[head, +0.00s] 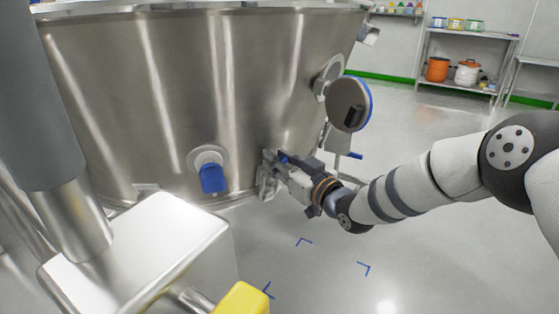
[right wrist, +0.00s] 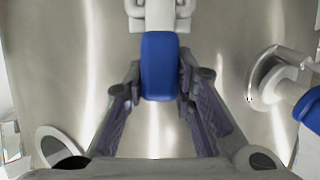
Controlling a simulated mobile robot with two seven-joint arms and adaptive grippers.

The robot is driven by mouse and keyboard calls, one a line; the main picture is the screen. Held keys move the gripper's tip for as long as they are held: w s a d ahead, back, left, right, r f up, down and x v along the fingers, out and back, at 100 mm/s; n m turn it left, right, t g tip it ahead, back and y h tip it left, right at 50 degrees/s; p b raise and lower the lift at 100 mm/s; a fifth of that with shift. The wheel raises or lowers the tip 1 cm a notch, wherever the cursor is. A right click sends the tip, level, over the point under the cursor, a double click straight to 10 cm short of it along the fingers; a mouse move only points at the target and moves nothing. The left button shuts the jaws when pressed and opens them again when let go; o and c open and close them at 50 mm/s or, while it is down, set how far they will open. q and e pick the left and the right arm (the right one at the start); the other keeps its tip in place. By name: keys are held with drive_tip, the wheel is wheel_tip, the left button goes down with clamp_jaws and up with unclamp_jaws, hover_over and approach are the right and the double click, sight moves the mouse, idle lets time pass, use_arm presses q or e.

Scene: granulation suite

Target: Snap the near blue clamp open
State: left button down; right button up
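A clamp with a blue lever (right wrist: 160,60) hangs from a pale fitting (right wrist: 160,12) on the steel vessel, in the right wrist view. My right gripper (right wrist: 160,92) has a finger on each side of this lever, with no clear gap, and appears shut on it. The lever points down and stays close to the vessel wall. In the head view the right gripper (head: 268,172) is at the vessel's lower wall and hides most of this clamp. Another blue clamp (head: 212,178) sits on a round port left of it. My left gripper is not in view.
The steel vessel (head: 180,90) fills the upper left. A round plate with a blue rim (head: 348,104) and a blue handle (head: 355,155) are close above my right wrist. A second blue part (right wrist: 308,108) is right of the fingers. Floor at right is clear before the shelf (head: 470,35).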

clamp_jaws()
drive_tip(key=shift+f, duration=0.1)
drive_tip(key=shift+s+d+f+t+y+b, duration=0.25)
drive_tip(key=shift+f+t+b, duration=0.1)
drive_tip(key=shift+t+b, duration=0.15)
drive_tip(key=shift+s+d+f+t+y+b, duration=0.15)
drive_tip(key=shift+s+f+t+b, duration=0.15)
drive_tip(key=shift+t, duration=0.2)
use_arm(q)
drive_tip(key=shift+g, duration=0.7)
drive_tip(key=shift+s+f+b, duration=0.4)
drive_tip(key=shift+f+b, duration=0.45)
drive_tip(key=shift+b, duration=0.05)
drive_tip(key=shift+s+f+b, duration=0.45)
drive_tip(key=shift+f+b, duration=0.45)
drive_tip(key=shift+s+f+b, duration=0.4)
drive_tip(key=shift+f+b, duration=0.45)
drive_tip(key=shift+b, duration=0.05)
use_arm(e)
drive_tip(key=shift+s+d+f+t+y, duration=0.15)
drive_tip(key=shift+s+f+t+y, duration=0.2)
drive_tip(key=shift+t, duration=0.35)
drive_tip(key=shift+s+d+f+t+y, duration=0.25)
drive_tip(key=shift+t+y, duration=0.2)
drive_tip(key=shift+t, duration=0.25)
drive_tip(key=shift+s+d+f+t+y, duration=0.1)
drive_tip(key=shift+s+f+t+y, duration=0.25)
drive_tip(key=shift+t, duration=0.35)
drive_tip(key=shift+w, duration=0.1)
